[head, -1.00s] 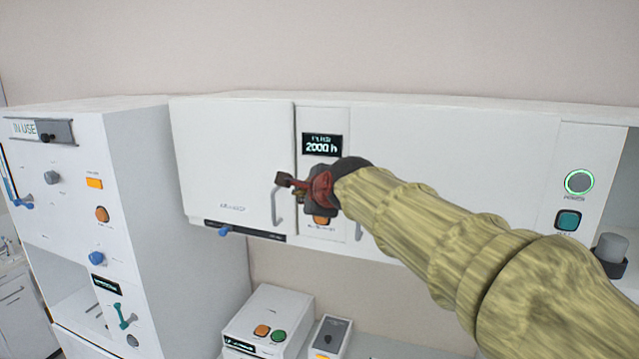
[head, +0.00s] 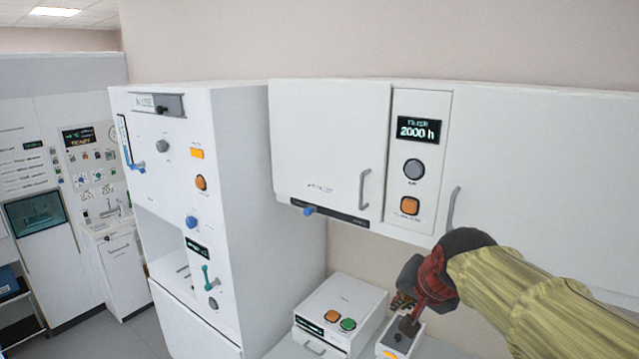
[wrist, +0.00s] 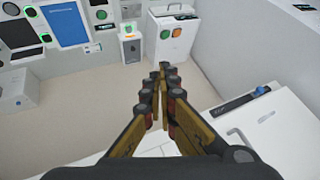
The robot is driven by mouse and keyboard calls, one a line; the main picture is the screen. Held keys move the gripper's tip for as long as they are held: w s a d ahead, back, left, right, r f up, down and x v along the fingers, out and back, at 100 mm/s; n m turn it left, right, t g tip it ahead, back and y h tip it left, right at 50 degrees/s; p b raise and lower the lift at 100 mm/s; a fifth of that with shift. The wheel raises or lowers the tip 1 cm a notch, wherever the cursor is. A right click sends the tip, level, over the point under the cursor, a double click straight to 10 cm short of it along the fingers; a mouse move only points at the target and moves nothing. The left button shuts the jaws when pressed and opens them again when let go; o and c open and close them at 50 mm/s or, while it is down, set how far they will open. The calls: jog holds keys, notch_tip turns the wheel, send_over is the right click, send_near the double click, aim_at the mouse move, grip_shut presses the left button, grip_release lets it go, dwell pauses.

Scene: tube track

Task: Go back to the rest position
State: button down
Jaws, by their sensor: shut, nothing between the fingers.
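My gripper (head: 409,303) is at the lower right of the head view, in front of the wall cabinet and above a small grey-topped box. It is red and dark, at the end of my yellow-sleeved arm. In the wrist view my gripper (wrist: 163,72) has its fingers together at the tips with nothing between them. It is apart from the cabinet door handles in the head view.
A white wall cabinet (head: 325,135) with a display reading 2000 h (head: 418,129) hangs at the right. A tall white unit (head: 240,170) stands left of it. A box with orange and green buttons (head: 345,300) is below. Open floor (head: 130,338) shows at lower left.

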jog(key=s+f+n+b, duration=0.2)
jog(key=s+f+b, duration=0.6)
jog(key=f, duration=0.4)
jog(key=s+d+f+n+g+b, duration=0.1)
jog(key=s+f+n+b, duration=0.1)
jog(key=s+f+b, duration=0.5)
jog(key=s+d+f+n+g+b, duration=0.1)
jog(key=s+f+b, duration=0.7)
jog(key=f, duration=0.8)
jog(key=shift+s+f+n+h+b, duration=0.35)
jog(key=shift+n+b, duration=0.45)
jog(key=shift+b, duration=0.45)
jog(key=c, duration=2.6)
grip_release()
